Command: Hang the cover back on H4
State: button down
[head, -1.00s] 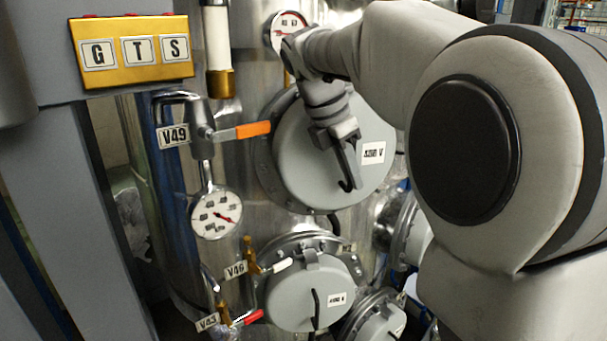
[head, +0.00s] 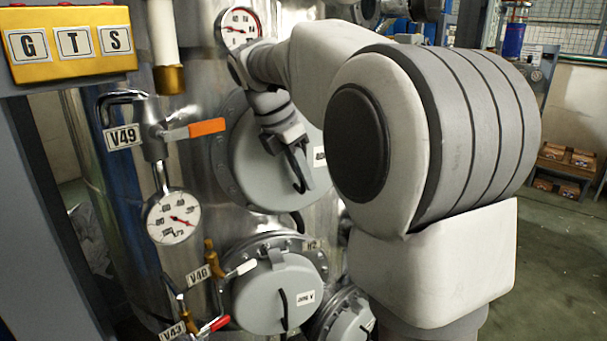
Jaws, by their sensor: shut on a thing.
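A large round grey cover (head: 262,171) with a dark curved handle (head: 300,180) and a partly hidden white label stands upright at the upper port of the steel column. The port's bolted flange (head: 222,172) shows around the cover's left edge. I cannot tell whether the cover touches the flange or stands just in front of it. My gripper (head: 297,160) points down at the cover's face and is shut on its handle. My arm hides the cover's top and right side. No readable H4 tag shows.
A lower port has its own grey cover (head: 278,300), with another cover (head: 350,325) to its right. Valve V49 with an orange lever (head: 206,128), a dial gauge (head: 173,217) and an upper gauge (head: 238,27) stand close by. Open floor (head: 545,270) lies at right.

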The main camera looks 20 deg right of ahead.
jog(key=shift+r, duration=0.1)
jog(key=c, duration=0.8)
grip_release()
jog(key=w+v, duration=0.1)
jog(key=v, duration=0.6)
jog(key=s+a+f+m+t+y+b, duration=0.2)
jog(key=s+a+f+m+b, duration=0.1)
jog(key=s+f+m, duration=0.7)
jog(key=s+a+f+m+t+y+b, duration=0.2)
jog(key=s+a+f+m+b, duration=0.1)
jog(key=s+f+m, duration=0.7)
jog(key=s+f, duration=0.1)
jog(key=s, duration=0.2)
jog(key=shift+s+f+t, duration=0.25)
jog(key=shift+s+t, duration=0.05)
jog(key=shift+s, duration=0.1)
jog(key=shift+a, duration=0.1)
